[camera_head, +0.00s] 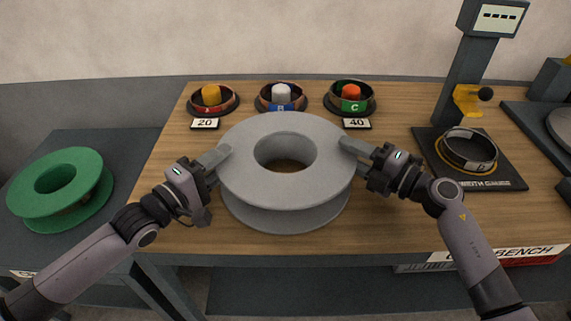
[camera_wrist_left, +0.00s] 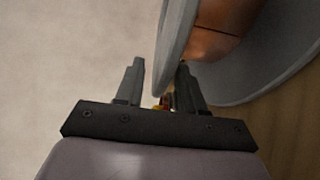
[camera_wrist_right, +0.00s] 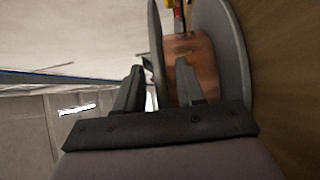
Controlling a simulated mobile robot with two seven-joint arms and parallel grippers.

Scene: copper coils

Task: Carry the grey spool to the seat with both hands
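The grey spool (camera_head: 285,205) is near the middle of the wooden bench, upright with its hole facing up; it seems to rest on the bench. Its copper winding shows in the left wrist view (camera_wrist_left: 212,35) and the right wrist view (camera_wrist_right: 195,62). My left gripper (camera_head: 215,160) is at the left of the upper flange and my right gripper (camera_head: 352,150) at its right. In both wrist views the fingers are apart, with the flange edge between them and a gap beside the outer finger. I cannot tell which thing is the seat.
A green spool (camera_head: 85,160) lies on a grey side table at left. Three round dishes with coils, A (camera_head: 228,106), B (camera_head: 297,104) and C (camera_head: 366,105), line the back. A post stand with a black base (camera_head: 505,178) is at right. Bare wood lies in front.

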